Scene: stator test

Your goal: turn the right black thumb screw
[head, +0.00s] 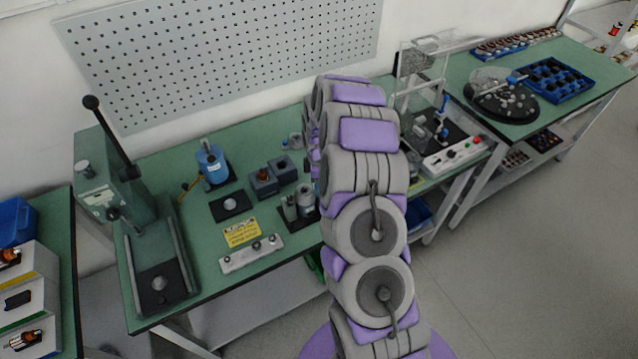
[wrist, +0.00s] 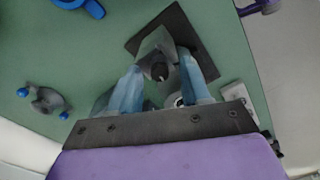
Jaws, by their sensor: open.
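In the wrist view, a black thumb screw (wrist: 159,71) sits on a grey block fixture (wrist: 153,45), which stands on a dark square plate (wrist: 180,25). My gripper (wrist: 161,66) is open, its two pale blue fingers on either side of the screw, with gaps visible. I cannot tell the height of the fingertips against the screw. A round metal part shows close to the right finger, partly hidden. Only one black screw is clear in this view, so I cannot tell whether it is the right one. In the head view my arm hides my gripper and this fixture.
A grey part with blue knobs (wrist: 45,99) lies left on the green bench. The head view shows a lever press (head: 150,220) and dark blocks (head: 264,182) on the bench.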

